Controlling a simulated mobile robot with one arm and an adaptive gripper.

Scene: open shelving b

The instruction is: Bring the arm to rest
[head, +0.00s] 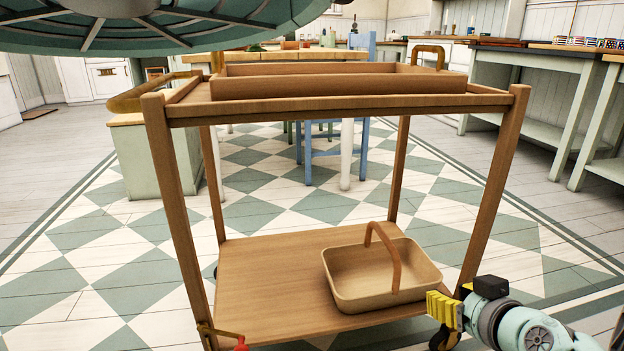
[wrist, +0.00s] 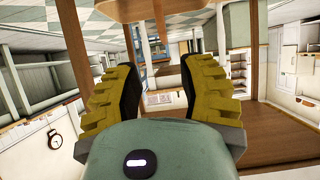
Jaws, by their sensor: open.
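My gripper (head: 443,309) shows at the lower right of the head view, with yellow ridged fingers beside the front right leg of a wooden trolley (head: 330,110). In the wrist view my gripper (wrist: 157,90) is open, its two yellow fingers apart with nothing between them. The wrist picture is turned over, with the floor at the top. A brown trolley part (wrist: 264,88) passes behind the fingers there. My arm runs out of the head view at the lower right, so most of it is hidden.
The trolley's lower shelf (head: 270,275) bears a tan basket (head: 362,284) with a raised handle, close to my gripper. An empty-looking wooden tray (head: 340,88) tops the trolley. A blue chair (head: 322,150) stands behind. Benches (head: 530,110) line the right. Checkered floor (head: 80,300) is clear at left.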

